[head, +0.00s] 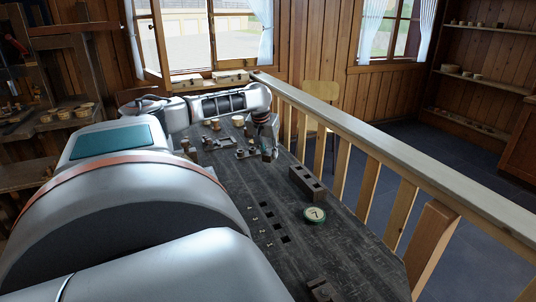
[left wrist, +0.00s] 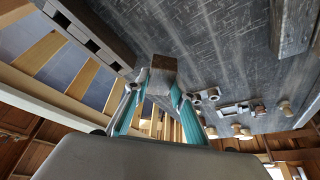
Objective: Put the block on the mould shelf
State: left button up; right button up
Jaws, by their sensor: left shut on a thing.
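My left gripper (head: 264,133) is over the far part of the dark table, near its right edge. It is shut on a small brownish-grey block (left wrist: 163,73), held between the two fingertips (left wrist: 155,94) in the left wrist view. The block (head: 268,153) shows small below the gripper in the head view; its gap to the table is hard to tell. A long dark piece with square openings (head: 307,183) stands nearer on the table and also shows at the upper left of the left wrist view (left wrist: 88,40). No label shows which thing is the mould shelf. My right gripper is out of view.
A round disc marked 7 (head: 314,214) lies near several square holes (head: 269,214) in the table (head: 345,262). Small turned pieces (head: 238,121) stand at the far end. A wooden railing (head: 395,150) runs along the right side. Another dark piece (head: 323,290) is at the near edge.

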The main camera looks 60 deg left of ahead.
aim_at(270, 182)
pick_arm(q)
notch_tip(270, 182, down, 12)
jog(key=shift+r+b, duration=0.25)
jog(key=shift+b, duration=0.4)
jog(key=shift+r, duration=0.1)
jog(key=o, duration=0.9)
jog(key=shift+o, duration=0.2)
